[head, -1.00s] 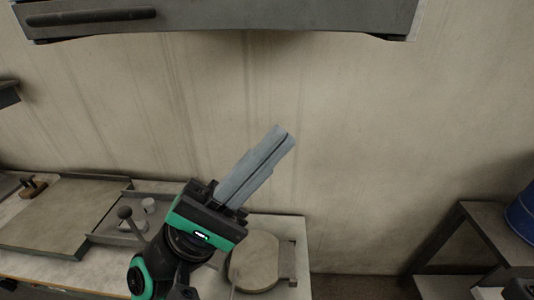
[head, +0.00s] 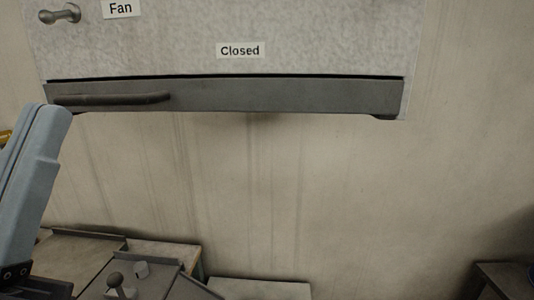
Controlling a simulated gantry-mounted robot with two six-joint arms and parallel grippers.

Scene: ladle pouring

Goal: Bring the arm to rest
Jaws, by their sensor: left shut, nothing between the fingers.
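My left gripper (head: 46,118) stands at the left edge of the head view, large and close to the camera. Its long grey-blue fingers point up and are shut together with nothing between them. The fingertips show just below and left of the drawer-like dark bar of the wall unit, though I cannot tell the gap in depth. The rest of this arm is mostly cut off by the picture's edge. My right gripper is not in view.
A wall unit (head: 320,50) labelled "Fan" and "Closed" hangs above, with a dark handle (head: 120,99). A dark stand (head: 505,275) is at lower right. The middle wall area is clear.

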